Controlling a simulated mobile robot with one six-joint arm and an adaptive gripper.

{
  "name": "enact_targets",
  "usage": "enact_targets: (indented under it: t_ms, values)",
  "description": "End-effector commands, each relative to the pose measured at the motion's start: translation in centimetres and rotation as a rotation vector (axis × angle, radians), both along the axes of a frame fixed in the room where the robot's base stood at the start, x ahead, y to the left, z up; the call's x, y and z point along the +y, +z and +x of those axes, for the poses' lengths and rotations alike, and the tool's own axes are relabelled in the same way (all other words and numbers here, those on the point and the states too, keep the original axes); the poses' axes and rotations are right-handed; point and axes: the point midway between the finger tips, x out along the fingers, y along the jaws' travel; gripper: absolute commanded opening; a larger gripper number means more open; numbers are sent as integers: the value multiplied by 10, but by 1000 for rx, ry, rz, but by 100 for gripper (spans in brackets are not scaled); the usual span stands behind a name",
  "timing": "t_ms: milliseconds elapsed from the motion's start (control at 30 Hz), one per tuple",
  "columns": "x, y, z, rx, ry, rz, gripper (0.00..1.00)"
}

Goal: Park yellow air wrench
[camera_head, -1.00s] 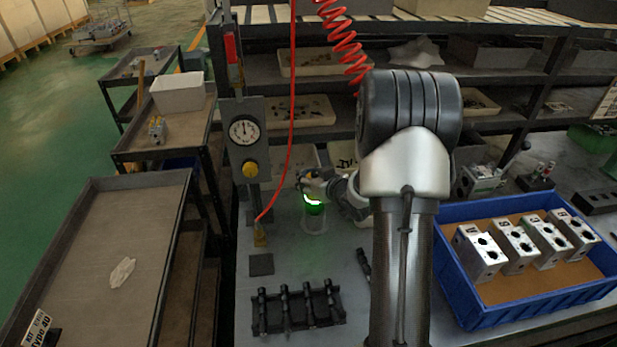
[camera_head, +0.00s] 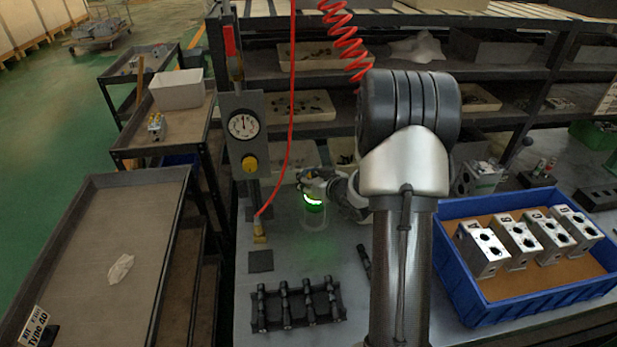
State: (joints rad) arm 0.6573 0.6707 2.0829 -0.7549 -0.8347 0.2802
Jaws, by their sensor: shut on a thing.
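My gripper (camera_head: 322,184) is at the back middle of the bench, partly hidden behind my arm. It is shut on a small, mostly hidden thing with a yellow patch, which I take to be the yellow air wrench (camera_head: 304,174). A clear cup-like holder (camera_head: 314,220) stands on the bench directly below, with a bright green glow at its top. The gripper is right over this holder. I cannot tell how far the wrench sits inside it.
A blue crate (camera_head: 470,308) with several metal valve blocks (camera_head: 484,250) stands at right. A black rack (camera_head: 298,308) of dark parts lies in front. A gauge post (camera_head: 244,135) and red hose (camera_head: 290,120) stand left of my gripper. Shelves (camera_head: 420,75) rise behind.

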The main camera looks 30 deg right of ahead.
Motion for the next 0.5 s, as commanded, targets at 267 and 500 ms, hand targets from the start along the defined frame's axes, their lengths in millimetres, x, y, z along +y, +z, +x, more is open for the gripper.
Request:
enact_targets:
  t_ms: [267, 500]
  values:
    - [0, 2, 1, -4, 0, -1, 48]
    - [0, 1, 0, -2, 0, 0, 64]
